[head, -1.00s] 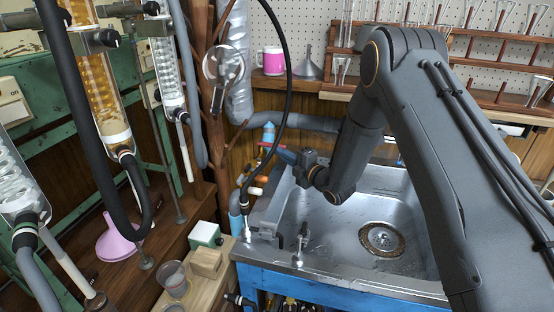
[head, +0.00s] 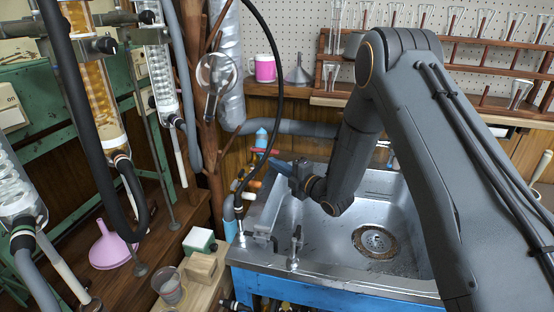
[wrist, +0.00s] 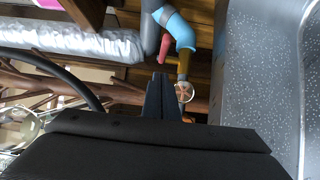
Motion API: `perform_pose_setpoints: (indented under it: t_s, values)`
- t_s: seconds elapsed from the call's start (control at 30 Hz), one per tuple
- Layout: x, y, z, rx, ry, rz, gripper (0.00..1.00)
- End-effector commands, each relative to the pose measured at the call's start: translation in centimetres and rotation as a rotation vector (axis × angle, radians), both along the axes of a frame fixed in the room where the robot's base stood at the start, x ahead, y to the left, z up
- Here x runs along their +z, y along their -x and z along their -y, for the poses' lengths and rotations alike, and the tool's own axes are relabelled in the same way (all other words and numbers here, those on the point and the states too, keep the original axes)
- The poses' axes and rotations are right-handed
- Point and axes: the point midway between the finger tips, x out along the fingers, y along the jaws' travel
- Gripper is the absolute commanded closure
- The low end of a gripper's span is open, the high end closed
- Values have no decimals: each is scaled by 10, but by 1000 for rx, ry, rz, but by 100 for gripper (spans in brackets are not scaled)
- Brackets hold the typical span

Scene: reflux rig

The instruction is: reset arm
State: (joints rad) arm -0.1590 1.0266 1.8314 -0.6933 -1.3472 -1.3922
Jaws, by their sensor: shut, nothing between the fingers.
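My gripper (head: 274,160) is at the end of my arm, over the left side of the metal sink (head: 335,238) in the head view. It points left toward the pipes behind the sink. In the wrist view the two dark fingers of my gripper (wrist: 163,85) lie together, shut with nothing between them. A pipe with a red and a blue part (wrist: 178,28) and a round valve (wrist: 184,92) show just beyond the fingertips; I cannot tell whether they touch.
A foil duct (head: 229,75) and a wooden branch stand (head: 213,150) rise left of the sink. A black hose (head: 282,75) hangs near my gripper. Glass condensers (head: 88,75) stand at the left. The sink basin looks empty.

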Motion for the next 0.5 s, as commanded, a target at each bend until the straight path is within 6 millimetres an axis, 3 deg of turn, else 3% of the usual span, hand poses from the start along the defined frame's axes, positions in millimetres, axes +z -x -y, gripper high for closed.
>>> perform_pose_setpoints:
  t_s: [0.1,0.23,0.5]
  values:
    - [-3,7,32,-10,-1,-2,100]
    - [-2,16,59,-14,-1,-1,100]
    - [-2,28,85,-11,-1,-3,100]
